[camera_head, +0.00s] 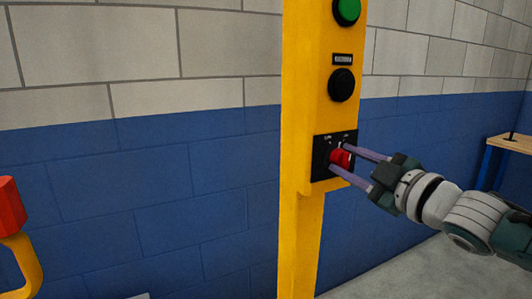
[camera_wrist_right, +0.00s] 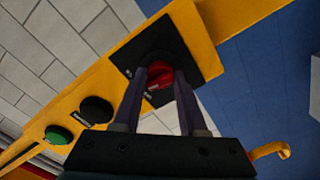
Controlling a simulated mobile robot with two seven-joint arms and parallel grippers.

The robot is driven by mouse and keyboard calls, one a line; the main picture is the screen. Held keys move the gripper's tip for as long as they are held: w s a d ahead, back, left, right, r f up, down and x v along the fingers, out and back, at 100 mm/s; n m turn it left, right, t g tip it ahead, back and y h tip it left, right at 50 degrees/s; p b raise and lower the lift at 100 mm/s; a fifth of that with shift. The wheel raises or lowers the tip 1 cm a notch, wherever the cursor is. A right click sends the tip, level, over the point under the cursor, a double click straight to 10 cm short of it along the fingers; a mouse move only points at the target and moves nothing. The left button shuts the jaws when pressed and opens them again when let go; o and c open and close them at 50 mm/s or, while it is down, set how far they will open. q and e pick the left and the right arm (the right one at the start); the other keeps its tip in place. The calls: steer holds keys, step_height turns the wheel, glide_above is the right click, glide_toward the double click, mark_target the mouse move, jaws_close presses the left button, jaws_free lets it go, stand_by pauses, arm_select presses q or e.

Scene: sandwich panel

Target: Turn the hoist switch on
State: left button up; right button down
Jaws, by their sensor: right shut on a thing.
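The hoist switch (camera_head: 341,158) is a red rotary knob on a black plate (camera_head: 321,168) low on the yellow panel post (camera_head: 303,120). My right gripper (camera_head: 341,157) reaches in from the right, with its two purple fingers on either side of the knob and shut on it. In the right wrist view, the red knob (camera_wrist_right: 158,77) sits between the fingertips (camera_wrist_right: 161,75) in front of the black plate (camera_wrist_right: 190,45). The small labels on the plate are too blurred to read surely. My left gripper is not in view.
A black button (camera_head: 341,84) and a green button (camera_head: 346,11) sit above the switch. A red block on a yellow bent bar (camera_head: 25,262) stands at the lower left. A wooden-topped table (camera_head: 515,143) is at the far right. The wall behind is blue and grey.

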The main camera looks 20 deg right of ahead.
steer(key=m, duration=0.3)
steer(key=shift+p, duration=0.35)
steer(key=shift+m, duration=0.5)
steer(key=shift+c, duration=2.3)
jaws_free()
steer(key=shift+s, duration=0.5)
steer(key=s+p, duration=0.1)
steer(key=s, duration=0.8)
steer(key=shift+d+p, duration=0.3)
steer(key=shift+d, duration=0.1)
